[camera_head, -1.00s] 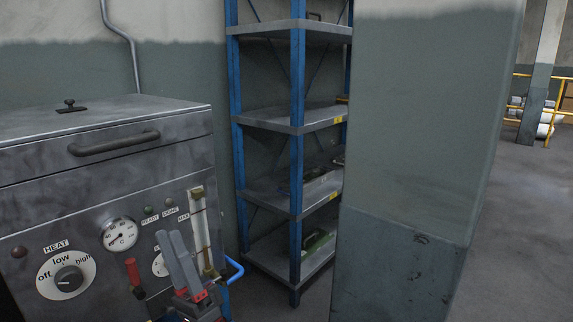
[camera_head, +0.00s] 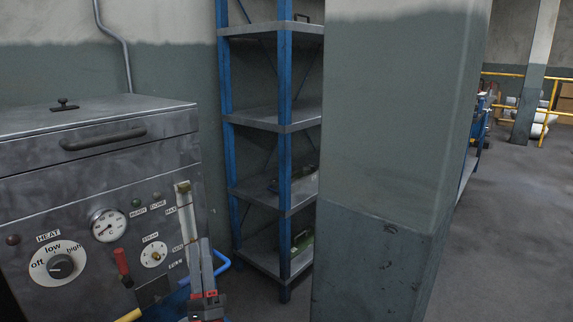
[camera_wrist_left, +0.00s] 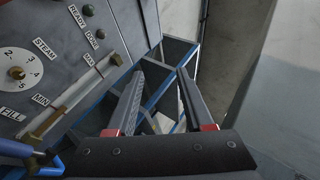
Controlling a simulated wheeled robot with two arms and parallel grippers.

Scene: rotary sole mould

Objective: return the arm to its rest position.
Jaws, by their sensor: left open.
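My left gripper (camera_head: 207,268) is at the bottom of the head view, in front of the lower right part of the grey machine (camera_head: 100,190). Its two grey fingers with red bases point up and away. In the left wrist view the gripper (camera_wrist_left: 160,95) shows its fingers apart with nothing between them. The machine's panel stands to the left of it, with a heat knob (camera_head: 61,266), a temperature gauge (camera_head: 109,225) and a steam dial (camera_wrist_left: 17,73). My right gripper is not in view.
A blue-posted shelf rack (camera_head: 284,150) stands behind, with a few items on its lower shelves. A thick grey-green pillar (camera_head: 385,150) stands right of it. A blue pipe handle (camera_head: 222,262) is close to the gripper. Open floor (camera_head: 510,220) lies at the right.

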